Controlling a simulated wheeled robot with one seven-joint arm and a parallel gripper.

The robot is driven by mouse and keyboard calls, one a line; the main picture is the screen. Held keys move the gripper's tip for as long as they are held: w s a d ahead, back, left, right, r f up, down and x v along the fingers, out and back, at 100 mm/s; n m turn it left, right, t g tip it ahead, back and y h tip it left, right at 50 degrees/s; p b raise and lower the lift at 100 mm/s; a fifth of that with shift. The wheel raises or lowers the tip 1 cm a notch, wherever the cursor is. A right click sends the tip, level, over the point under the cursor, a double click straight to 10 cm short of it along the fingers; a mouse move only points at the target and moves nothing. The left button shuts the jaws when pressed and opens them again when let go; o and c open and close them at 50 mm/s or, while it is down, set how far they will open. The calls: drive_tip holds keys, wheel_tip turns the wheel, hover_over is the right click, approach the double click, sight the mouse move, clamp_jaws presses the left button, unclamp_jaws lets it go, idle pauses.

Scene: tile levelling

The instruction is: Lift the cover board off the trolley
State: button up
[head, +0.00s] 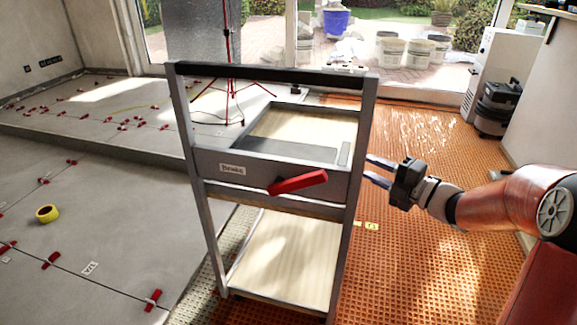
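The trolley (350,190) stands in the middle, a grey frame with a dark push bar (275,75). Its upper tray has a pale wooden surface (300,125) and a flat dark grey panel (285,149) at its near side; I cannot tell which of these is the cover board. A red lever (298,183) sits on the front panel beside a label reading "Brake" (232,169). My gripper (368,169) is to the right of the trolley, at about upper-tray height in the picture. Its two fingers point left, spread apart, with nothing between them.
A pale lower shelf (285,255) looks empty. Orange studded matting (430,250) covers the floor at right. Grey tiles with red clips (90,230) and a yellow tape roll (47,213) lie left. A red tripod (229,80) stands behind the trolley.

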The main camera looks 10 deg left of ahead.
drive_tip(key=x, duration=0.7)
drive_tip(key=shift+a+f, duration=0.15)
drive_tip(key=shift+a, duration=0.15)
clamp_jaws()
drive_tip(key=shift+d, duration=0.1)
idle(0.9)
drive_tip(key=shift+w, duration=0.1)
